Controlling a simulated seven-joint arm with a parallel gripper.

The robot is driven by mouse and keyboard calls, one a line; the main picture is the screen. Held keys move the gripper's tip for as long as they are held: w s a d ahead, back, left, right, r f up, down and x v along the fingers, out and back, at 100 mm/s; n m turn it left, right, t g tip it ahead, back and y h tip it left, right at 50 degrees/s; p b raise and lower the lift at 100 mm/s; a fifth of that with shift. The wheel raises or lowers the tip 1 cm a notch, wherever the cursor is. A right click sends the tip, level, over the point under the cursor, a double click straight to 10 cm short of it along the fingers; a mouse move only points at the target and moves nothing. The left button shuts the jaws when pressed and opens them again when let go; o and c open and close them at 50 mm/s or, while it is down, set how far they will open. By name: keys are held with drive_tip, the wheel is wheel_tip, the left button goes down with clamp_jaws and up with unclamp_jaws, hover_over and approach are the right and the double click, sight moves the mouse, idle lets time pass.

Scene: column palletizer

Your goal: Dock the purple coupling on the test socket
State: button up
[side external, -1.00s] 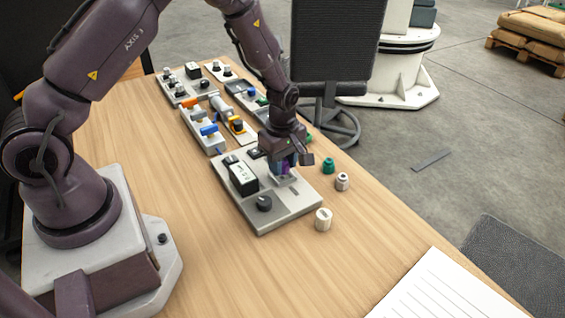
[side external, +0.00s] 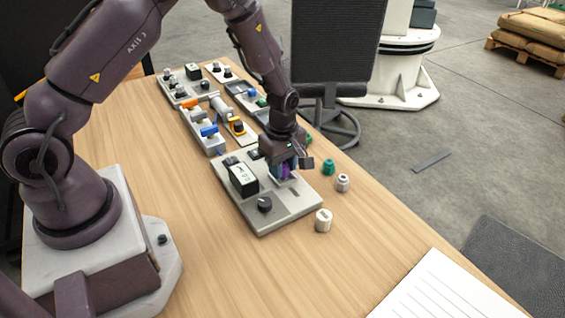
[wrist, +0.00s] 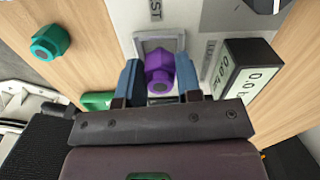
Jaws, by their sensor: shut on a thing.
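The purple coupling (wrist: 160,68) sits between the two blue-grey fingers of my gripper (wrist: 159,80) in the wrist view. My gripper is shut on it. In the side view, my gripper (side external: 283,167) is low over the right part of the grey test panel, with a bit of the purple coupling (side external: 285,172) showing. The test socket, a grey square frame (wrist: 148,43), surrounds the far side of the coupling in the wrist view. The coupling is at or just above the socket; its lower end is hidden, so I cannot tell whether it is seated.
The test panel (side external: 268,220) carries a display box (side external: 243,180) and a black knob (side external: 265,204). Green (side external: 328,167), grey (side external: 342,182) and white (side external: 323,220) couplings stand to its right. Racks with coloured parts (side external: 205,130) lie behind.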

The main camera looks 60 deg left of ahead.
drive_tip(key=shift+f, duration=0.5)
drive_tip(key=shift+r, duration=0.4)
drive_tip(key=shift+r, duration=0.4)
clamp_jaws()
drive_tip(key=shift+f, duration=0.85)
drive_tip(key=o, duration=0.6)
unclamp_jaws()
drive_tip(key=shift+r, duration=5.6)
